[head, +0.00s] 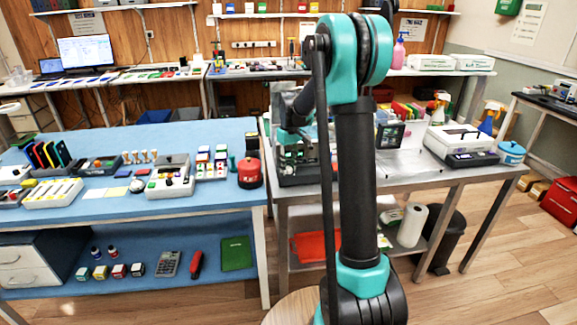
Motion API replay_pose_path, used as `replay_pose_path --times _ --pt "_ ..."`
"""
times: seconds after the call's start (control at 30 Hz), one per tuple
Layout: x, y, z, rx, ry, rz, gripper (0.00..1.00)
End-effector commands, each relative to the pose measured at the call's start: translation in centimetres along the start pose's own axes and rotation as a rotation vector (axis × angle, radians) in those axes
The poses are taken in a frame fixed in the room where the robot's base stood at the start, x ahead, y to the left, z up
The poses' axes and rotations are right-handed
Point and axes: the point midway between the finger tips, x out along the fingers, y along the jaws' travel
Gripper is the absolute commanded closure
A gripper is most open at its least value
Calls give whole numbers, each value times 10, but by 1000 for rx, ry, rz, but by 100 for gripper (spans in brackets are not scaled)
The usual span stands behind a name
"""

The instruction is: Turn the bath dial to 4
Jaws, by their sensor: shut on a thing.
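A dark grey bench unit with small controls on its front panel (298,172) stands at the left end of the grey metal table; I take it to be the bath. My gripper (296,153) is small and partly hidden by my own arm. It points down at the front of this unit and is shut at its controls, seemingly on the dial. The dial itself and its number marks are too small and too covered to read.
The metal table (420,168) also holds a white device (462,140), a blue lidded pot (511,153) and spray bottles. The blue table (120,208) at left is crowded, with a red round container (249,172) near its right end. A narrow gap separates the tables.

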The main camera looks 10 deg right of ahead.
Motion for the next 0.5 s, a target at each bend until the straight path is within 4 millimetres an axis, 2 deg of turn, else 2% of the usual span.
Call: replay_pose_path --times 0.27,0.5 --pt "0 0 0 117 4 0 100" --pt "0 0 0 321 11 0 100"
